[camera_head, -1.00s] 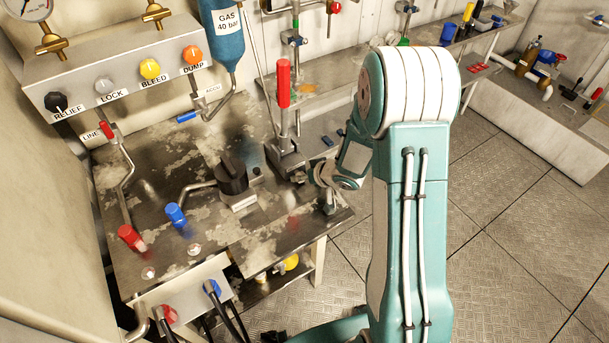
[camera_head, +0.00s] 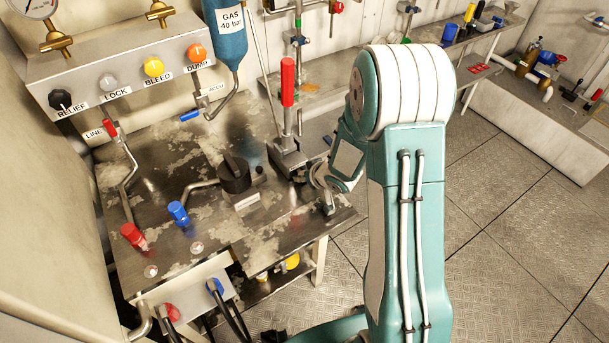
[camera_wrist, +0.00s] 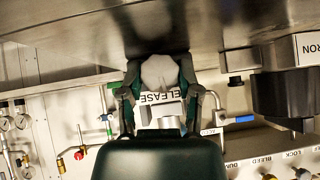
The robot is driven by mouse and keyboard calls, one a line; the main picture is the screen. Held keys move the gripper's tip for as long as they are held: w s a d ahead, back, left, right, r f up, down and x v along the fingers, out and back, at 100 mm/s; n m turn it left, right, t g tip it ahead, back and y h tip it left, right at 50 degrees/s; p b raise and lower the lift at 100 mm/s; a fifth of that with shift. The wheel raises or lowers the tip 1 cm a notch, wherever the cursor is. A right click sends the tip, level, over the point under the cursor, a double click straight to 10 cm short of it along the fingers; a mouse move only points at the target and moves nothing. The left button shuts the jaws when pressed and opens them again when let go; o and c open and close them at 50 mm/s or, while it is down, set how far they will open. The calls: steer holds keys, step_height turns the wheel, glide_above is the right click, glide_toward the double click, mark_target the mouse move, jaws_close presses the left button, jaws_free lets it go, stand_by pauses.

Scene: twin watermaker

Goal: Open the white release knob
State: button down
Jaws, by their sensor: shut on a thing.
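In the wrist view, the white release knob (camera_wrist: 160,72) sits between the two fingers of my gripper (camera_wrist: 161,80). The fingers press on its left and right sides, so my gripper is shut on it. A white label reading "RELEASE" (camera_wrist: 160,98) shows just below the knob. In the head view, my gripper (camera_head: 328,198) is at the right edge of the metal bench top (camera_head: 150,178), beside the base of the red-handled lever (camera_head: 287,82). My own arm and wrist hide the knob there.
A panel with the relief, lock, bleed and dump knobs (camera_head: 153,67) stands at the back left. A black round knob (camera_head: 234,172), blue valve handle (camera_head: 178,212) and red valve handle (camera_head: 133,235) stand on the bench. The floor (camera_head: 500,230) to the right is clear.

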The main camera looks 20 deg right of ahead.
steer(key=shift+w+a+r+n+t+h, duration=0.1)
steer(key=shift+n+t+h, duration=0.25)
steer(key=shift+h, duration=0.3)
steer(key=shift+a+n+t+h, duration=0.1)
steer(key=shift+n+t+h, duration=0.15)
steer(key=shift+n+h, duration=0.3)
steer(key=shift+h, duration=0.3)
steer(key=shift+c, duration=1.5)
jaws_free()
steer(key=v, duration=1.2)
steer(key=shift+a, duration=0.1)
